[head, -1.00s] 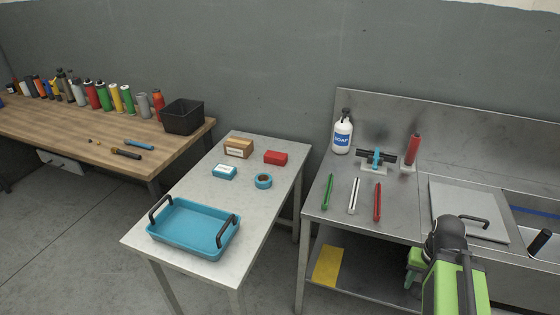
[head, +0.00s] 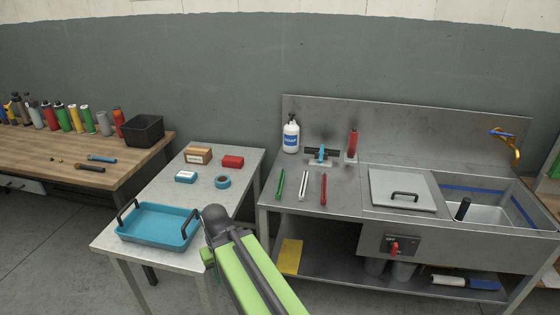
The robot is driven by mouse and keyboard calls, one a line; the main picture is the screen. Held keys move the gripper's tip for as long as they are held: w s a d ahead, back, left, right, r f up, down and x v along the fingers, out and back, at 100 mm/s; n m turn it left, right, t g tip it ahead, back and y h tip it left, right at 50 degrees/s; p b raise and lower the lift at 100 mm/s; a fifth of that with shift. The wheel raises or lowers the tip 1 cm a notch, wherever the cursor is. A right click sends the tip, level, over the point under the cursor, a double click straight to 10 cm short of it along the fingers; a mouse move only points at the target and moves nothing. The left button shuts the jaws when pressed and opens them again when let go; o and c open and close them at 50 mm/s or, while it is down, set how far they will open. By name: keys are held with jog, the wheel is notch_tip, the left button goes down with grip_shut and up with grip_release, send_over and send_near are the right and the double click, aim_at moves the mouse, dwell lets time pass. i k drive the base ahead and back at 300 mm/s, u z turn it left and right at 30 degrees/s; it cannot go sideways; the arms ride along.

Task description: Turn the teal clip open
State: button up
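A small teal clip (head: 321,153) sits across a dark bar on a pale base plate, on the steel bench near its back panel. It stands between the white soap bottle (head: 291,134) and a red upright handle (head: 353,144). At this distance I cannot tell how the clip is turned. My green and dark arm rises from the bottom of the picture in front of the small table, well short of the clip and to its left. My gripper does not show; the arm hides whatever is beyond its dark joint.
Green, white and red sticks (head: 323,188) lie on the bench in front of the clip. A lidded panel (head: 402,188) and a sink (head: 480,210) are to the right. A blue tray (head: 160,226) stands on the small table (head: 212,162) at left. Floor shows at lower left.

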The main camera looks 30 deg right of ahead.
aim_at(321, 154)
jog(key=z, duration=0.4)
jog(key=i, duration=1)
jog(key=u, duration=0.35)
